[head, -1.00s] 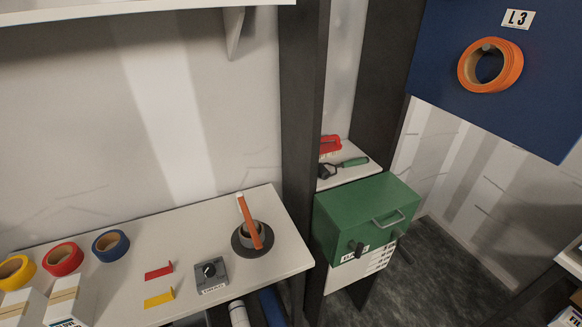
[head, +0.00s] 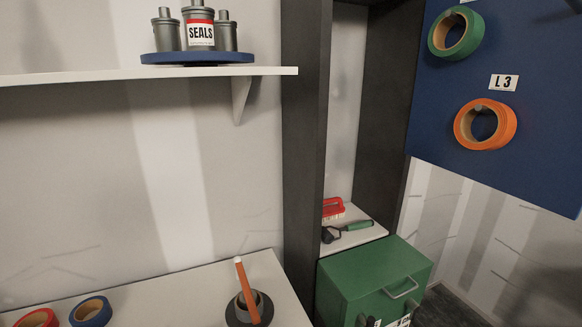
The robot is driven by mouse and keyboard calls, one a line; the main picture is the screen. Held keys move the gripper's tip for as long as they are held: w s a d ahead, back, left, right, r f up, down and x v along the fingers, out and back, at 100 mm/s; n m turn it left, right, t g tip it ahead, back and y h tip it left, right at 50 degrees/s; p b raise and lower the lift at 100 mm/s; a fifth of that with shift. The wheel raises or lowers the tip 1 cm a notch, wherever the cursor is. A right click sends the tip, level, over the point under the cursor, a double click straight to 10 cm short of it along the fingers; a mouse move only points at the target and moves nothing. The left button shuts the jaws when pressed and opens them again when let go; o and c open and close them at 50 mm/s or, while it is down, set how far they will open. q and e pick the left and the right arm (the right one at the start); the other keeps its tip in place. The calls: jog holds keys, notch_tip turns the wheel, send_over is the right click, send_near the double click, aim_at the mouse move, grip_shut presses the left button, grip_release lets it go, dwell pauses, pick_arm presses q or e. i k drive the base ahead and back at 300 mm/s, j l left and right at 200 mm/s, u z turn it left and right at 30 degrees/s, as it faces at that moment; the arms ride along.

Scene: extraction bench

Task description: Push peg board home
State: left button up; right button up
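The blue peg board (head: 445,125) fills the upper right of the head view, and its right and upper parts run out of the picture. A green tape roll (head: 456,33) and an orange tape roll (head: 485,124) hang on it, with a label reading L 3 (head: 503,83) between them. Its lower edge hangs in front of a pale wall. Neither of my grippers is in view.
A bench (head: 180,292) holds tape rolls; a wall shelf (head: 70,77) carries grey canisters.

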aim_at(527, 59)
jog(key=z, duration=1.65)
